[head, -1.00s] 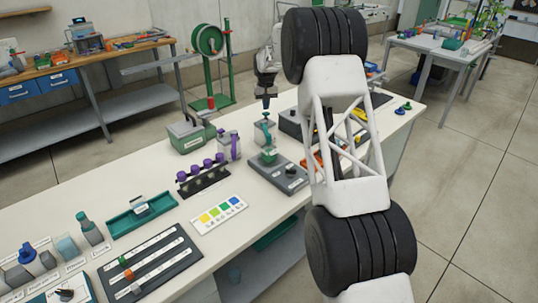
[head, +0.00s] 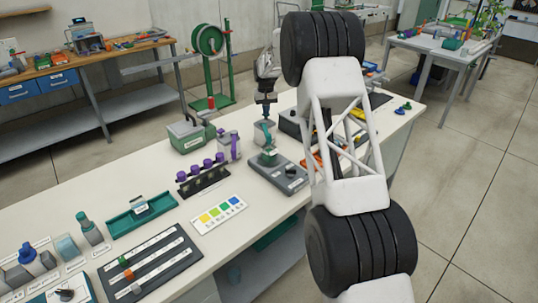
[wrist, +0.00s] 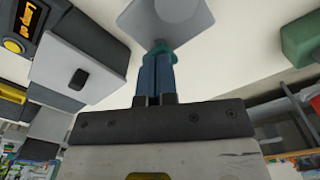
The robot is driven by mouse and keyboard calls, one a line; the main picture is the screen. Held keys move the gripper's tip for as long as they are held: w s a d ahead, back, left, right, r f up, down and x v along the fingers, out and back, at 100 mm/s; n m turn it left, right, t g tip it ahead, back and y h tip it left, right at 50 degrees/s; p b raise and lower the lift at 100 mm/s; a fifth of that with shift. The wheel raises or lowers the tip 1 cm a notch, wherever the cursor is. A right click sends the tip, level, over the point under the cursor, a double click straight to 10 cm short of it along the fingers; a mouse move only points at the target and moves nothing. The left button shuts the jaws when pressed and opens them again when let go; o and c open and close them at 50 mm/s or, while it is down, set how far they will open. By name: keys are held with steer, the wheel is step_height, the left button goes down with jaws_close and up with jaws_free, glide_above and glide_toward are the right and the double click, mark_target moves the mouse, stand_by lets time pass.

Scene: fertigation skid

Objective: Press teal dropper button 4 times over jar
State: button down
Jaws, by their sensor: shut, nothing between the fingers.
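The teal dropper button (head: 266,124) sits on top of a grey dispenser body (head: 262,138) near the far end of the bench. My gripper (head: 266,117) points down right above the teal button, with its fingers together and nothing held. In the wrist view the closed fingers (wrist: 155,78) end at a teal part (wrist: 160,47) and partly cover it; I cannot tell whether they touch it. A small green-topped vessel, perhaps the jar (head: 269,157), stands just in front of the dispenser on a dark grey device.
The dark grey device (head: 285,178) has a black knob. Purple-topped items (head: 208,166) stand to the left, and a green-grey box (head: 190,137) lies behind them. In the wrist view a grey box (wrist: 82,70) is close on the left. Bare bench lies around the colour card (head: 219,213).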

steer(key=shift+f, duration=0.4)
steer(key=shift+r, duration=1.8)
steer(key=shift+f, duration=1.6)
stand_by(0.4)
steer(key=shift+r, duration=1.55)
